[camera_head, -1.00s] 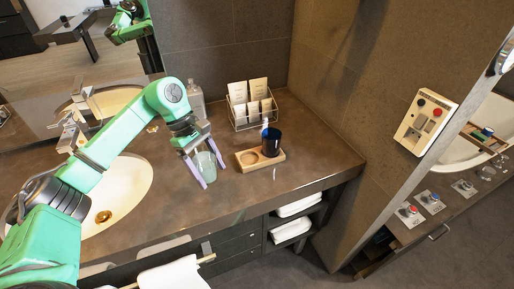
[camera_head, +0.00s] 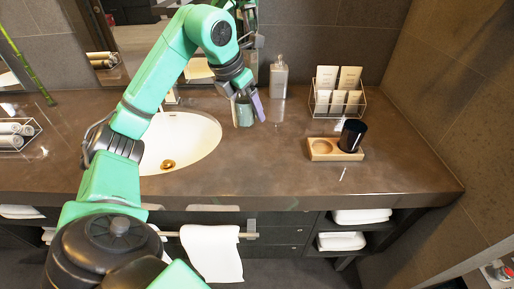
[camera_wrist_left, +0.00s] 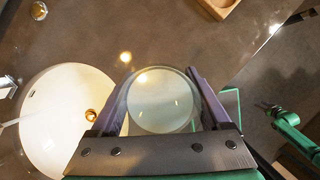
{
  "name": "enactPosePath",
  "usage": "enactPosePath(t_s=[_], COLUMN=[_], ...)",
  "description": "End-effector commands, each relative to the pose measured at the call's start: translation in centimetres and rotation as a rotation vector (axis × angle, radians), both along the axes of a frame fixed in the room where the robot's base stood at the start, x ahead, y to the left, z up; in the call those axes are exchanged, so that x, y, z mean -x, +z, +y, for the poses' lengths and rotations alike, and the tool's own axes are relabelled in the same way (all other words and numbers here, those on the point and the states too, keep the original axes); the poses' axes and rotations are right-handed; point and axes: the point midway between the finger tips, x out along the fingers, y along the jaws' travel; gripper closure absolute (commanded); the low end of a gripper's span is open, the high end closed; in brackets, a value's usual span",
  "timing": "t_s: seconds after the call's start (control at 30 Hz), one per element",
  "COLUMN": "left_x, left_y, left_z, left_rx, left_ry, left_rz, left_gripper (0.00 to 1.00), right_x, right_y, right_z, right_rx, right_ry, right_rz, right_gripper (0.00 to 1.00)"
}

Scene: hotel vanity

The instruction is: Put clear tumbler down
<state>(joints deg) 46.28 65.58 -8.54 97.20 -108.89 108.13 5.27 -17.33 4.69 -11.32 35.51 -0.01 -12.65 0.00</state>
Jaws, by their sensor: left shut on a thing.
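My left gripper (camera_head: 248,108) is shut on the clear tumbler (camera_head: 243,113), with its purple fingers on either side of it. The tumbler is greenish and see-through and looks upright. It is over the counter, right of the sink; I cannot tell whether its base touches the counter. In the left wrist view the tumbler's round rim (camera_wrist_left: 161,100) shows between the fingers. A wooden tray (camera_head: 322,157) with two round places lies to the right.
The white sink (camera_head: 195,140) lies left of the tumbler. The brown counter (camera_head: 270,170) is clear between sink and tray. A mirror is behind the arm.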

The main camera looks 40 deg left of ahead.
Motion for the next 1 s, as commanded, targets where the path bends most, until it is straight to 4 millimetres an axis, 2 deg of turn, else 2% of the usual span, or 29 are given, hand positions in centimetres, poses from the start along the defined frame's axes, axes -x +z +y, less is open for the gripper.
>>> enactPosePath(t_s=[0.03, 0.2, 0.5, 0.6, 0.87, 0.9, 0.93, 1.0], left_x=[0.1, 0.1, 0.0, 0.0, -0.1, 0.0, 0.0, 0.0], left_y=[-2.4, -7.5, -12.5, -13.3, -13.6, -13.6, -13.5, -13.5], left_z=[0.0, 0.0, -0.1, 0.0, 0.0, 0.0, 0.0, 0.0], left_rx=[-0.001, 0.001, 0.002, 0.001, 0.000, 0.000, 0.000, 0.001], left_ry=[0.000, -0.001, -0.002, -0.001, -0.001, -0.001, -0.001, -0.001], left_rz=[0.006, 0.004, 0.001, -0.004, -0.004, -0.002, -0.002, -0.002], left_gripper=[0.85, 0.85, 0.85, 0.85, 0.85, 0.12, 0.01, 0.00], right_x=[0.0, -0.2, -0.2, -0.3, -0.3, -0.3, -0.3, -0.3], right_y=[-1.0, -2.1, -2.2, -2.2, -2.6, -2.5, -2.5, -2.5], right_z=[0.0, 0.1, 0.2, 0.2, 0.3, 0.3, 0.3, 0.3], right_rx=[0.000, -0.001, -0.003, -0.003, -0.005, -0.005, -0.005, -0.005], right_ry=[0.000, 0.002, 0.003, 0.003, 0.002, 0.002, 0.002, 0.002], right_rz=[-0.001, -0.003, -0.003, -0.004, -0.004, -0.004, -0.004, -0.004], right_gripper=[0.50, 0.50, 0.50, 0.50, 0.50, 0.50, 0.50, 0.50])
